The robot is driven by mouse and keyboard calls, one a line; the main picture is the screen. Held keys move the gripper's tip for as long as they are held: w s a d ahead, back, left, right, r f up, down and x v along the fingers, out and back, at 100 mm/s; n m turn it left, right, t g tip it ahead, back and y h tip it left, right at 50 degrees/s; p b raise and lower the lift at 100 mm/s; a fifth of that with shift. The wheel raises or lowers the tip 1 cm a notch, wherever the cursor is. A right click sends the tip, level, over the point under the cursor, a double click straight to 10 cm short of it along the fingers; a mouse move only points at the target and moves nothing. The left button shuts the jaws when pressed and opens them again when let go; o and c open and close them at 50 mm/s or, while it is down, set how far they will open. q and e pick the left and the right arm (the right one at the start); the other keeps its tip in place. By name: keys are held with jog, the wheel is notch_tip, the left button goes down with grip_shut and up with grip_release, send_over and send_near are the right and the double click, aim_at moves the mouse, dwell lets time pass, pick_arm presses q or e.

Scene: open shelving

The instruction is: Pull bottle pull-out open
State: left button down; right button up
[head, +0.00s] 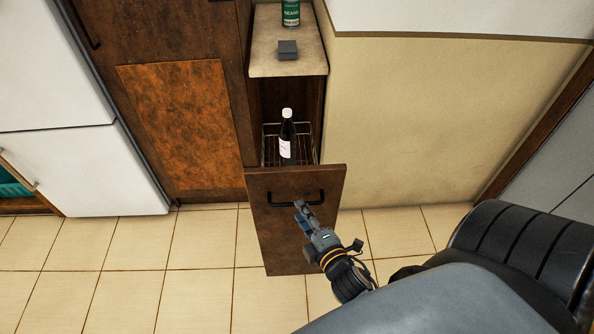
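The bottle pull-out (268,222) has a dark brown wooden front and stands out from the cabinet under a narrow counter. Its wire rack (270,150) shows behind the front, with a dark bottle (287,140) with a white cap and label standing in it. A black bar handle (294,201) runs across the upper part of the front. My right gripper (301,207) is at the handle's right part, coming from the lower right. Its fingers overlap the handle, and I cannot tell whether they are closed around it. My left gripper is out of view.
The narrow counter (277,65) above holds a green can (291,12) and a small grey block (288,49). A brown cabinet (180,120) and a white fridge (70,165) stand at the left. A beige wall (420,110) is at the right. The tiled floor (205,290) in front is clear.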

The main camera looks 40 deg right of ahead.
jog(key=v, duration=0.3)
jog(key=shift+s, duration=0.1)
dwell(0.4)
jog(key=s+a+f+m+g+y, duration=0.1)
jog(key=s+a+f+m+g, duration=0.15)
jog(key=f, duration=0.65)
jog(key=s+a+f+m+g+y, duration=0.1)
jog(key=s+a+f+m+g, duration=0.15)
jog(key=f, duration=0.55)
jog(key=s+a+f+m+g+y, duration=0.1)
jog(key=s+a+f+m+g, duration=0.15)
jog(key=f, duration=0.65)
jog(key=s+d+f+m+g, duration=0.2)
jog(key=s+f, duration=0.5)
jog(key=s, duration=0.4)
jog(key=s+d+f+m+g, duration=0.2)
jog(key=s+f+g, duration=0.3)
jog(key=s+f, duration=0.3)
jog(key=s+m, duration=0.1)
jog(key=s, duration=0.2)
jog(key=shift+s+h+p, duration=0.3)
